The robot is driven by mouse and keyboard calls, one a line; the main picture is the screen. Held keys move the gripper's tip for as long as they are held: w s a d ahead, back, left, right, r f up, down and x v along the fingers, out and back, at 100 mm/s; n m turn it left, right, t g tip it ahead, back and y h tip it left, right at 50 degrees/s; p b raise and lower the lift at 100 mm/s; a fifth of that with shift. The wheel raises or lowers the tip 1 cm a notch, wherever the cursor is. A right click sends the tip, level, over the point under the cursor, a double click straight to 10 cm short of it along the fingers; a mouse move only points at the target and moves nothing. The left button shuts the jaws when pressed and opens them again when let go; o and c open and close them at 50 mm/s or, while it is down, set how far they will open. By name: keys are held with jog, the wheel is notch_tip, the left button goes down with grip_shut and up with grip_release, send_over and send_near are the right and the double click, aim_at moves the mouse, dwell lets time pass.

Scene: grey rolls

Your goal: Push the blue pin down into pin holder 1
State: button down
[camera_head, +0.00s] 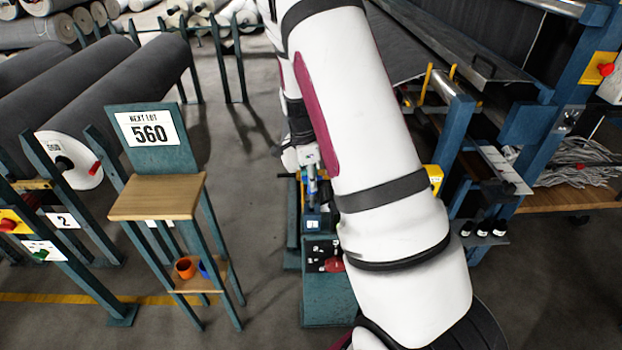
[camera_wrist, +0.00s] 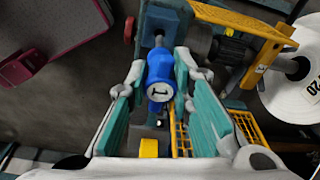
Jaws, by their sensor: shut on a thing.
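The blue pin (camera_wrist: 160,67) shows in the wrist view as a blue body with a pale round end bearing a dark mark. My gripper (camera_wrist: 160,80) has its two teal-padded fingers on either side of it, shut on it. In the head view my gripper (camera_head: 311,178) is small and partly hidden by my white arm, with a bit of blue at it. Just below it is a small blue-and-white label (camera_head: 313,224) on a teal stand. I cannot read it surely as pin holder 1. How deep the pin sits is hidden.
A dark panel with red parts (camera_head: 323,256) is on the teal stand below the label. A yellow bracket (camera_wrist: 240,22) and white roll end (camera_wrist: 290,88) are to the right in the wrist view.

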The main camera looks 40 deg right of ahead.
aim_at(311, 205)
jog(key=shift+f+b, duration=0.55)
jog(key=shift+f, duration=0.75)
jog(key=shift+f, duration=0.35)
jog(key=shift+f+b, duration=0.6)
jog(key=shift+f, duration=0.4)
jog(key=shift+f, duration=0.35)
jog(key=shift+f+b, duration=0.5)
jog(key=shift+f, duration=0.2)
jog(key=c, duration=1.3)
grip_release()
jog(key=shift+c, duration=0.2)
